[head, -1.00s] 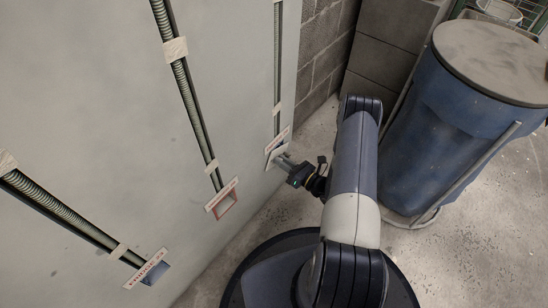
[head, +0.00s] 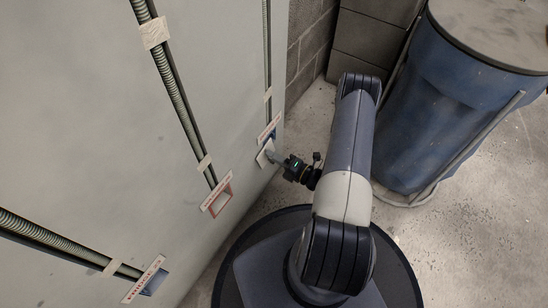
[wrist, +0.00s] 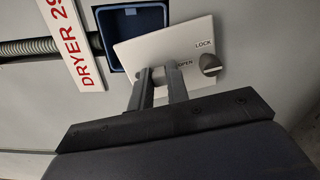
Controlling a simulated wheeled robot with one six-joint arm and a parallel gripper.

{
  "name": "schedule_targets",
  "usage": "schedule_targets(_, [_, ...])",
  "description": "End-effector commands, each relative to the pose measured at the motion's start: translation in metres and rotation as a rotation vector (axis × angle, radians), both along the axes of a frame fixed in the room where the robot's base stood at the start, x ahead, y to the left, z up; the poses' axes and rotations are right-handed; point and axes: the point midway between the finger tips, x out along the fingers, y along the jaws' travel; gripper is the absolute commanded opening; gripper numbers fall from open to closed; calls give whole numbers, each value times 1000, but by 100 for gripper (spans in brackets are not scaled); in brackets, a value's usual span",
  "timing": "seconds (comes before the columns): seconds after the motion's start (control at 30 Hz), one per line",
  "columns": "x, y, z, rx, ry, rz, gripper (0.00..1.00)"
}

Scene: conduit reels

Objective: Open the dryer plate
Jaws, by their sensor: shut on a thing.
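The dryer plate (wrist: 150,42) is a white panel with a grey knob (wrist: 209,64) and the words LOCK and OPEN. It sits askew, and part of a blue recessed box (wrist: 118,52) shows beside it in the wrist view. A DRYER label (wrist: 75,40) with red letters is to the left. My gripper (wrist: 160,72) is shut on the plate at its lower part; the fingers hide the exact grip. In the head view my gripper (head: 274,158) is at the plate (head: 264,155), low on the wall panel, with blue showing above it.
A second opening with a red frame (head: 221,202) and a third opening (head: 153,284) lie to the left, each under a conduit run. A blue barrel (head: 425,105) stands right of my arm. Concrete floor (head: 300,130) is bare between wall and barrel.

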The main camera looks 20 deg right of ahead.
Motion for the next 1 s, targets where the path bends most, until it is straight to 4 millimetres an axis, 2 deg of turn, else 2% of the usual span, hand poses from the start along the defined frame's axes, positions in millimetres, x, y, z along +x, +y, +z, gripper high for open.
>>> schedule_targets(0.4, [0, 0, -2, 144, 107, 0, 0])
schedule_targets(0.93, [0, 0, -2, 162, 120, 0, 0])
schedule_targets(0.97, [0, 0, -2, 162, 120, 0, 18])
schedule_targets(1.0, [0, 0, -2, 162, 120, 0, 21])
